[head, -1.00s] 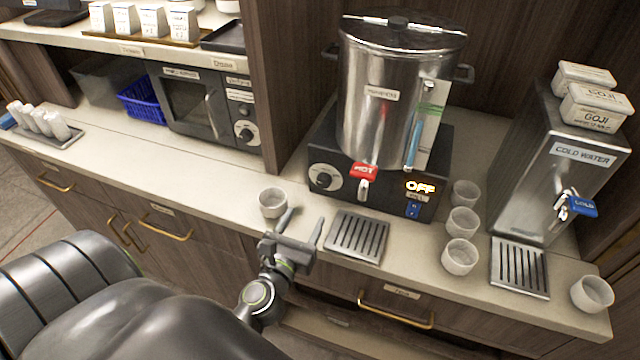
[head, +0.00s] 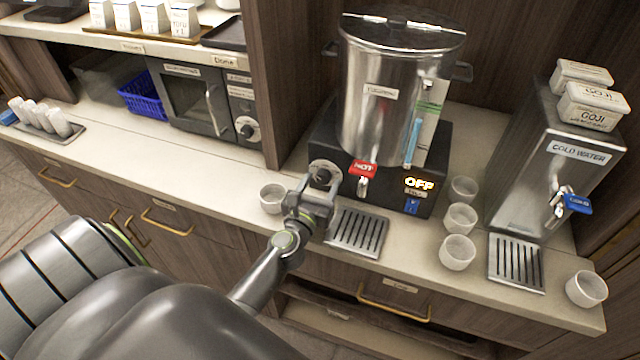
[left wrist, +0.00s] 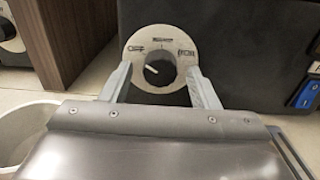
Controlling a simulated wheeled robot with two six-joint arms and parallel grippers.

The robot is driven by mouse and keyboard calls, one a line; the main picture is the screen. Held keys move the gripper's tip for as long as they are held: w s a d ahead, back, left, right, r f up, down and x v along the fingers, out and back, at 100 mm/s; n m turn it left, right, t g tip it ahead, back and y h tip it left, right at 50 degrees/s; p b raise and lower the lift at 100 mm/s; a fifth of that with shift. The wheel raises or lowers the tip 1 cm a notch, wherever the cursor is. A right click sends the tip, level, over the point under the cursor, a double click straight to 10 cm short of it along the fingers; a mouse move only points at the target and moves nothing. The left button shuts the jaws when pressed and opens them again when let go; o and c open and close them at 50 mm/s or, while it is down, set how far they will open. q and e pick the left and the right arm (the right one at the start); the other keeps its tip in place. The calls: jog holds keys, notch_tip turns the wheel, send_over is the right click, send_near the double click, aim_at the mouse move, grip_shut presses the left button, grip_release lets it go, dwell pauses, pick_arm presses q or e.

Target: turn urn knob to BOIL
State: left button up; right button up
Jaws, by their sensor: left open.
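The steel urn (head: 385,110) stands on a black base whose lit display reads OFF (head: 419,184). Its knob (head: 321,175) is at the left of the base's front, partly hidden by my gripper in the head view. In the left wrist view the knob (left wrist: 158,70) is dark with a white pointer mark, on a pale round dial with small labels. My left gripper (head: 324,178) is open, its fingertips (left wrist: 161,80) on the left and right sides of the knob. I cannot tell whether they touch it. My right gripper is not in view.
A white cup (head: 271,198) stands just left of my left gripper. A drip tray (head: 357,232) lies below the urn's red HOT tap (head: 363,170). Several cups stand to the right, near the cold water dispenser (head: 545,165).

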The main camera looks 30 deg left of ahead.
pick_arm(q)
jog(key=c, duration=1)
jog(key=shift+o, duration=0.2)
